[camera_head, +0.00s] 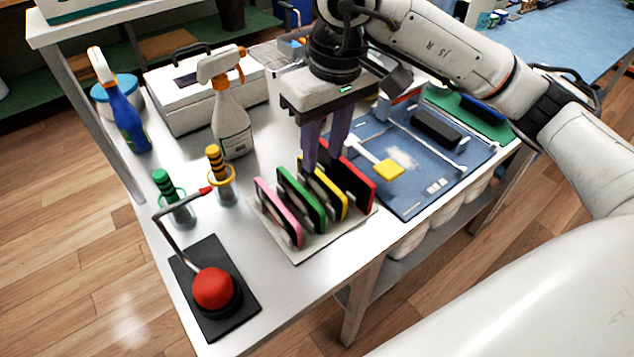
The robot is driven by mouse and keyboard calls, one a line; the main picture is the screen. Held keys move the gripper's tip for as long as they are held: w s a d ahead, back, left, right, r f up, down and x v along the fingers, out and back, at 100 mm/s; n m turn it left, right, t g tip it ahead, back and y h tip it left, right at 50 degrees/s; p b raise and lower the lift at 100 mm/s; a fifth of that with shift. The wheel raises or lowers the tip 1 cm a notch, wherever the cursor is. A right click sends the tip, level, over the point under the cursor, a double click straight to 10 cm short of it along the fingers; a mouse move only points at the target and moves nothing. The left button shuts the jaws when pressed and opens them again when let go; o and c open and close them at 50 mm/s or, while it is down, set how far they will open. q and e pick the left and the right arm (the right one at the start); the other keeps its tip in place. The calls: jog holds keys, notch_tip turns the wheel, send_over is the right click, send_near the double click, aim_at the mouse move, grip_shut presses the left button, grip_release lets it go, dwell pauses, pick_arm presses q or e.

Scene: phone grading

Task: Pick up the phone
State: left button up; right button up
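Several phones in coloured cases stand upright in a light rack (303,255) near the table's front edge. They are a pink phone (279,212), a green phone (301,200), a yellow phone (331,196) and a red phone (357,183). My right gripper (322,160) points down over the back end of the rack, near the yellow and red phones. Its two dark fingers are apart with a gap between them. Their tips are partly hidden among the phones, and I cannot tell whether they touch one. My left gripper is out of view.
A red button (213,288) on a black base stands front left. Spray bottles (231,120) and a white case (190,95) are behind. A blue mat (408,203) lies right.

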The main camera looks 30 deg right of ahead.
aim_at(322, 175)
jog(key=f, duration=0.6)
jog(key=w+f, duration=0.1)
jog(key=f, duration=0.3)
jog(key=shift+d+p, duration=0.15)
jog(key=shift+p, duration=0.15)
jog(key=shift+r, duration=0.1)
grip_shut()
